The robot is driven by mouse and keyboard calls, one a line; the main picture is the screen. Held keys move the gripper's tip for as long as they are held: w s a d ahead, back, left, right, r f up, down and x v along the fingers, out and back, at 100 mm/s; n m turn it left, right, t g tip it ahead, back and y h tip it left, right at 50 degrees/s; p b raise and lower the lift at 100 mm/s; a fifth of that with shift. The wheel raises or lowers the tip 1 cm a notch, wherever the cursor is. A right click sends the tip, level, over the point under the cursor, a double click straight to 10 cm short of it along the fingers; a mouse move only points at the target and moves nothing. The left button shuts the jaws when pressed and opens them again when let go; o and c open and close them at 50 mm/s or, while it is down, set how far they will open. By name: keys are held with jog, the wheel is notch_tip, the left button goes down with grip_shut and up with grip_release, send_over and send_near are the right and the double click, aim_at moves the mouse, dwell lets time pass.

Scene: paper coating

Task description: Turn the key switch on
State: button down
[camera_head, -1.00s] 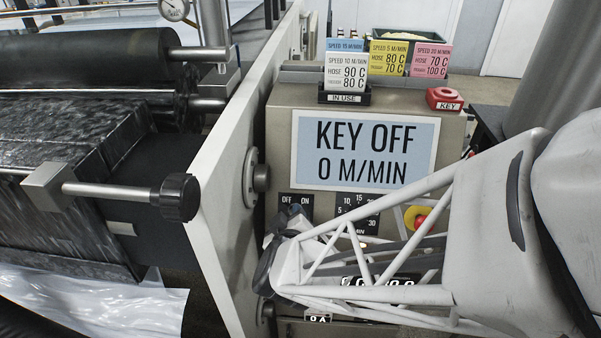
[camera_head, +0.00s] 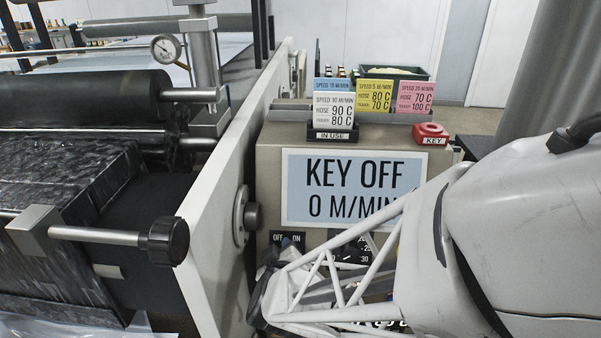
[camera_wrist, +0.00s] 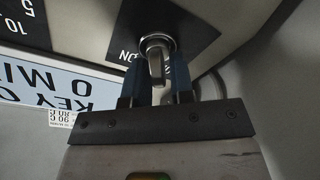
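The key switch shows in the wrist view as a round metal lock with a metal key (camera_wrist: 156,62) standing in it, on a dark plate with partly covered lettering. My gripper (camera_wrist: 157,82) has one blue finger on each side of the key. The fingers look apart with narrow gaps to the key, so it seems open around it. In the head view my gripper (camera_head: 262,292) is low in front of the panel and hides the switch. The OFF/ON plate (camera_head: 287,240) shows just above it. The display (camera_head: 352,188) reads KEY OFF, 0 M/MIN, partly covered by my arm.
A red block labelled KEY (camera_head: 431,133) and upright speed cards (camera_head: 374,96) sit on the cabinet top. A white machine side plate (camera_head: 222,190) with a round knob (camera_head: 245,216) stands close left of my gripper. Black rollers (camera_head: 85,98) lie farther left.

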jog(key=shift+m, duration=0.4)
jog(key=m, duration=0.3)
jog(key=shift+d+m, duration=0.1)
jog(key=shift+m, duration=0.3)
jog(key=m+h, duration=0.1)
jog(key=m, duration=0.2)
jog(key=shift+d+r+m, duration=0.1)
jog(key=shift+d+m, duration=0.05)
jog(key=shift+m, duration=0.25)
jog(key=m, duration=0.4)
jog(key=shift+d+h, duration=0.1)
jog(key=shift+h, duration=0.3)
jog(key=shift+d+m+h, duration=0.15)
jog(key=shift+m+h, duration=0.15)
jog(key=shift+m, duration=2.1)
jog(key=c, duration=1.2)
grip_release()
